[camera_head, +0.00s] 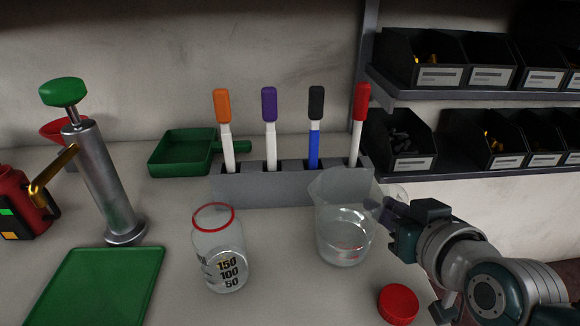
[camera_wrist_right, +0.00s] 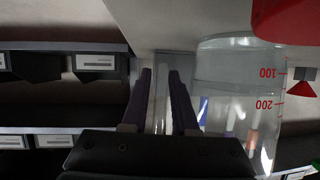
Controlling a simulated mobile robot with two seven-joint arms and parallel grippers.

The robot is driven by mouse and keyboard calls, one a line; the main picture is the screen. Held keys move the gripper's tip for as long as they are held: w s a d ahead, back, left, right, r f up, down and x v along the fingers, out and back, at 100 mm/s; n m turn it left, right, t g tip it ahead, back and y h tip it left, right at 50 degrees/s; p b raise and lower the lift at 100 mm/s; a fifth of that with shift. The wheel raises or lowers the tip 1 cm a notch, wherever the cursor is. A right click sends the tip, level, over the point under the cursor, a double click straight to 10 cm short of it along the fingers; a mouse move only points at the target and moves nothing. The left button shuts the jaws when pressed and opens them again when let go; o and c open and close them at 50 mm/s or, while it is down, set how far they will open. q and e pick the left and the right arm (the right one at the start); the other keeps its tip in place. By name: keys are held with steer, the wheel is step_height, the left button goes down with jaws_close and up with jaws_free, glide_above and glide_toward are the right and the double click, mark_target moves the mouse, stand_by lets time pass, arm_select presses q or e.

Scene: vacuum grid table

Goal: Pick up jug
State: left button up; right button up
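The jug is a clear beaker (camera_head: 345,225) with a pouring lip, standing on the table right of centre in the head view. Clear liquid shows in its lower part. In the right wrist view the jug (camera_wrist_right: 238,85) has red 100 and 200 marks. Its clear handle (camera_wrist_right: 174,62) faces my right gripper (camera_head: 380,208). In the wrist view the right gripper's purple fingers (camera_wrist_right: 162,78) are a little apart at the handle; whether they touch it is unclear. My left gripper is not in view.
A red-rimmed bottle (camera_head: 222,255) stands left of the jug, a marker rack (camera_head: 285,188) close behind it. A red cap (camera_head: 398,303) lies in front. Dark shelf bins (camera_head: 400,145) are to the right. A green tray (camera_head: 100,285) and a metal pump (camera_head: 105,180) are at left.

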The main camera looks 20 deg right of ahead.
steer(key=shift+c, duration=0.3)
jaws_close()
stand_by(1.1)
